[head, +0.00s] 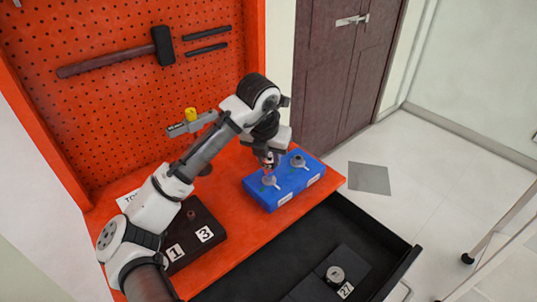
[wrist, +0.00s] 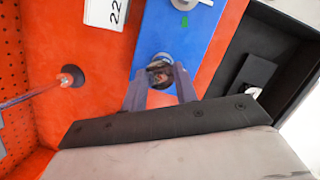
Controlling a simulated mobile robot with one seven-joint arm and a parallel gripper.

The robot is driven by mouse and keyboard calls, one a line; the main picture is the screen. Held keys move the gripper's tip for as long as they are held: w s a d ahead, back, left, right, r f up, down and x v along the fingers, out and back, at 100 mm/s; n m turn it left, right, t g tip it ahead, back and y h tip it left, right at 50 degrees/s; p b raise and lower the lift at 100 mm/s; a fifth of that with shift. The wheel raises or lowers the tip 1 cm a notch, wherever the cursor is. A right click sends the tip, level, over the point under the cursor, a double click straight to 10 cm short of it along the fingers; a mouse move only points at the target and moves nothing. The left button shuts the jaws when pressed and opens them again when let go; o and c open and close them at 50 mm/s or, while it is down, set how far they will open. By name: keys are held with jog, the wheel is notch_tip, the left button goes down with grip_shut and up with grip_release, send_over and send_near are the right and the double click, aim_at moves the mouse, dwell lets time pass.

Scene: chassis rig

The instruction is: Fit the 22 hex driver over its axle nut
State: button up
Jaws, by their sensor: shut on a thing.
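My gripper (head: 268,164) is over the left half of the blue block (head: 312,178) and points down. In the wrist view, its fingers (wrist: 162,84) are closed around a small round metal piece, which I take for the hex driver (wrist: 161,68). Its lower end meets or hovers just above a silver fitting (head: 269,181) on the block; I cannot tell if they touch or are seated. A second silver fitting with a side lever (head: 298,161) stands on the right half; it also shows in the wrist view (wrist: 184,4).
A dark block (head: 184,247) labelled 1 and 3 lies on the red bench at left. The open drawer (head: 240,284) in front holds a round metal piece (head: 335,274) labelled 27. A dark round base (wrist: 72,76) stands near the pegboard (head: 130,105).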

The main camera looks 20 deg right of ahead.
jog(key=shift+f+b, duration=0.85)
jog(key=shift+f, duration=0.5)
jog(key=o, duration=1.1)
jog(key=shift+c, duration=0.2)
